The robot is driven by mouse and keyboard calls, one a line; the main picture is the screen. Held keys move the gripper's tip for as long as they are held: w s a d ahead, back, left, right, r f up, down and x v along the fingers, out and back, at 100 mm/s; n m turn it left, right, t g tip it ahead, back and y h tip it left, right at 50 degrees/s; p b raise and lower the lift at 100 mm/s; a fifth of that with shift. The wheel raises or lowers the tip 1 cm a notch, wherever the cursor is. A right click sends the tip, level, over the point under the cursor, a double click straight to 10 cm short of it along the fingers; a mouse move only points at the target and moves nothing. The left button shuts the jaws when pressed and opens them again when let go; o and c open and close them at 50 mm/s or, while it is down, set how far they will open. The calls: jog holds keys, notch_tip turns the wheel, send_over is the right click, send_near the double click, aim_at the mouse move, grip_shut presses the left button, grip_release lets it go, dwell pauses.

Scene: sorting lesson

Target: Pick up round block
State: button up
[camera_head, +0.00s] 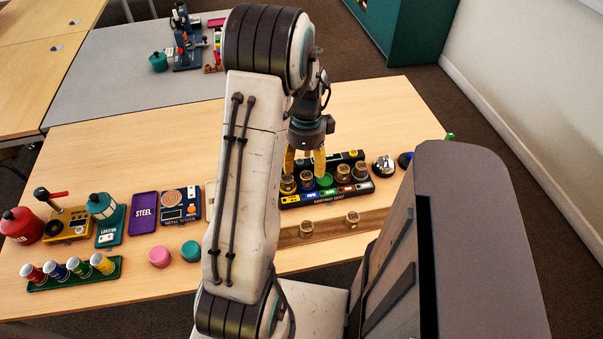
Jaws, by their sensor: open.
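My gripper (304,162) is open, its yellow fingers pointing down over the back left of a dark block tray (340,196). The tray holds several brass-coloured pieces and a green round piece (325,181), which lies just below and right of the fingers. Whether the fingers touch anything there I cannot tell. Two other round blocks, one pink (159,257) and one teal (190,250), sit on the table left of my arm, well away from the gripper. Which one is the task's round block is not clear from this view. My arm hides part of the table's middle.
A wooden strip (375,217) with two brass pieces lies in front of the tray. A silver dome (383,166) stands right of it. A purple STEEL panel (143,213), a metal tester (180,206), a lantern (102,207) and a green rack (75,275) are at left.

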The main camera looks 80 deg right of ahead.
aim_at(306, 175)
jog(key=shift+w+d+m, duration=0.1)
jog(key=shift+d+m, duration=0.2)
jog(key=shift+m, duration=0.5)
jog(key=m, duration=0.2)
jog(key=shift+d+m, duration=0.1)
jog(key=shift+m, duration=0.3)
jog(key=m, duration=0.2)
jog(key=shift+d+m, duration=0.1)
jog(key=shift+m, duration=0.3)
jog(key=shift+f+m, duration=0.1)
jog(key=shift+m, duration=0.4)
jog(key=shift+f, duration=3.55)
jog(key=shift+c, duration=0.4)
jog(key=c, duration=0.9)
